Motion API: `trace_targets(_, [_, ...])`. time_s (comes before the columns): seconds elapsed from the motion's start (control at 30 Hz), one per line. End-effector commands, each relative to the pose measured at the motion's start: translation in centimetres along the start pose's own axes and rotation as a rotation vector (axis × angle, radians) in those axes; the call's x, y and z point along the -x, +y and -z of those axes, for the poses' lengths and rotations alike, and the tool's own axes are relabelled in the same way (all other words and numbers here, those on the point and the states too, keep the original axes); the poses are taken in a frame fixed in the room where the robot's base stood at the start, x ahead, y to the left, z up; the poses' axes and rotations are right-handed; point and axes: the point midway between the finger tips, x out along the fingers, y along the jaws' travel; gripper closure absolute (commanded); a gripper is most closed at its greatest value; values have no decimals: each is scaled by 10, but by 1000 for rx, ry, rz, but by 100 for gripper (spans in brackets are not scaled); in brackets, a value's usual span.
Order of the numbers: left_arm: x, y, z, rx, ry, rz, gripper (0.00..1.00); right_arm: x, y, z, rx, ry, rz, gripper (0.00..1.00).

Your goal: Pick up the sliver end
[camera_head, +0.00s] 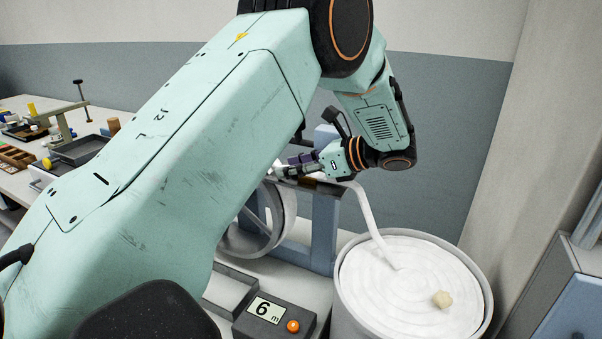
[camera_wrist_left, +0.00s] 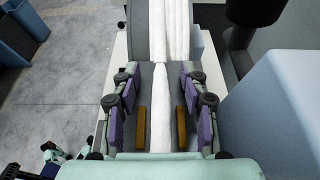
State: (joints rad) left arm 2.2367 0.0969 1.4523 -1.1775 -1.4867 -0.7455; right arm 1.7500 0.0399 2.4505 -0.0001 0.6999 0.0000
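The white sliver (camera_head: 366,215) rises from the coils in a round can (camera_head: 485,329) to a blue-framed reel stand. In the left wrist view its narrowing end (camera_wrist_left: 160,95) lies lengthwise between my fingers. My left gripper (camera_head: 290,169) is over the top of the stand; in the left wrist view (camera_wrist_left: 159,85) its purple-padded fingers are apart, one on each side of the sliver, with a gap on both sides. In that view more white sliver (camera_wrist_left: 180,30) lies on the reel beyond the fingertips. My right gripper does not show.
The reel (camera_head: 262,243) stands behind a box with a display (camera_head: 265,309) reading 6 m and an orange button. A beige lump (camera_head: 442,299) lies on the coiled sliver. A bench with trays (camera_head: 85,150) is at the left. A grey wall closes the back.

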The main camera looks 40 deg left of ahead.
Motion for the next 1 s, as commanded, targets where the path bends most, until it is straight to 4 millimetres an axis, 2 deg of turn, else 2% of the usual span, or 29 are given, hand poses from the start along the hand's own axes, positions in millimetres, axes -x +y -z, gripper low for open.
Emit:
trace_targets(0.07, [0, 0, 0, 0, 0, 0, 66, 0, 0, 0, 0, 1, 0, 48])
trace_targets(0.47, [0, 0, 0, 0, 0, 0, 100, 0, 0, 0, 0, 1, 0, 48])
trace_targets(0.77, [1, 0, -1, 0, 0, 1, 100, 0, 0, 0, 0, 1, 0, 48])
trace_targets(1.0, [10, 0, -22, 3, 1, 1, 100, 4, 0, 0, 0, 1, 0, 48])
